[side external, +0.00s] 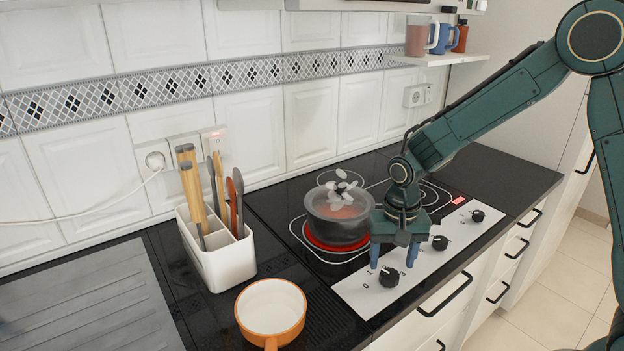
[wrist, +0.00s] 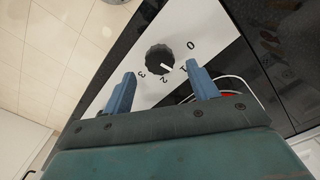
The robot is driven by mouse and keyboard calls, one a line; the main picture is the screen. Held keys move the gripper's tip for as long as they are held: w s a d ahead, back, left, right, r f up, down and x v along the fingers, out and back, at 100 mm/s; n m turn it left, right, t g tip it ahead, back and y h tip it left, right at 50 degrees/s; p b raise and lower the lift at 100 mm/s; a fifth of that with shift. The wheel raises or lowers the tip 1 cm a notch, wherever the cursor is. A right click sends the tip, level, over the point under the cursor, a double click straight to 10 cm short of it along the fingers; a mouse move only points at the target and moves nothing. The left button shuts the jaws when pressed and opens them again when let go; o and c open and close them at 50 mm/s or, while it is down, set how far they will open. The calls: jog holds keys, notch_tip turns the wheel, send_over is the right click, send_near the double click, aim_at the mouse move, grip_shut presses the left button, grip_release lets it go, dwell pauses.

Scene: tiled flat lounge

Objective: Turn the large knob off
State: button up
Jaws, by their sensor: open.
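The nearest black knob (side external: 388,276) is on the white control strip (side external: 355,293) of the hob and looks the largest. In the wrist view this knob (wrist: 158,58) has a white pointer line aimed roughly between the 1 and 2 marks, away from 0. My gripper (side external: 393,259) hangs above and slightly behind it, pointing down. Its two blue fingers are apart and empty; in the wrist view the gripper (wrist: 160,72) has a fingertip to either side of the knob's lower edge. Contact is not visible.
A grey pot (side external: 338,222) stands on a red-glowing burner beside my gripper, with white pieces above it. Two more knobs, the middle one (side external: 440,242) and the far one (side external: 478,215), share the strip. An orange pan (side external: 270,309) and a white utensil holder (side external: 222,262) stand left.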

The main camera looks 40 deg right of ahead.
aim_at(390, 273)
jog(key=shift+f, duration=1.95)
jog(key=shift+c, duration=0.2)
jog(key=c, duration=1)
